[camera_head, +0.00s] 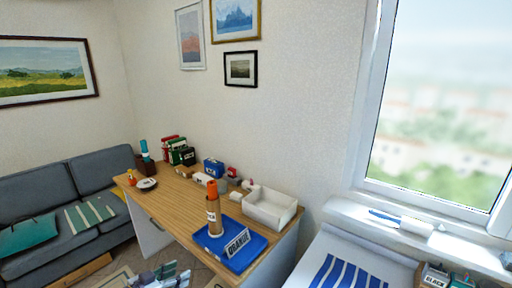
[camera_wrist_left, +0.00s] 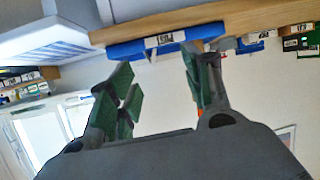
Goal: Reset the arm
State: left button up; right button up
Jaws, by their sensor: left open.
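My left gripper (camera_head: 168,270) shows at the bottom edge of the head view, in front of the desk and low beside it. In the left wrist view its two green-padded fingers (camera_wrist_left: 160,88) are spread apart with nothing between them. That view is turned over, with the underside of the desk edge (camera_wrist_left: 210,20) and the blue tray (camera_wrist_left: 125,49) at the top. My right gripper is in neither view.
A grey sofa (camera_head: 100,170) stands left. A window and a striped surface (camera_head: 345,274) are right.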

pick_arm(q)
jog(key=a+f+n+y, duration=0.1)
jog(key=a+f+y, duration=0.2)
jog(key=a+f, duration=0.75)
jog(key=a+f+n+y, duration=0.1)
jog(key=a+f+y, duration=0.3)
jog(key=a+f, duration=0.65)
jog(key=s+a+f+g+y, duration=0.3)
jog(key=s+a+f+g, duration=0.1)
jog(key=s+a+f, duration=1)
jog(key=s+d+f+g, duration=0.2)
jog(key=s+d+f, duration=0.3)
jog(key=s+f, duration=0.55)
jog(key=s+d+f+g, duration=0.35)
jog(key=s+f, duration=0.45)
jog(key=s, duration=0.5)
jog(key=s+d+f, duration=0.2)
jog(key=s+d, duration=0.1)
jog(key=d, duration=0.5)
jog(key=s+d+f+n+h, duration=0.1)
jog(key=s+d+f, duration=0.1)
jog(key=d, duration=0.6)
jog(key=s+d+f+h, duration=0.1)
jog(key=s+d, duration=0.2)
jog(key=d, duration=0.4)
jog(key=shift+s+d+f, duration=0.35)
jog(key=shift+d+f, duration=0.05)
jog(key=shift+g, duration=0.25)
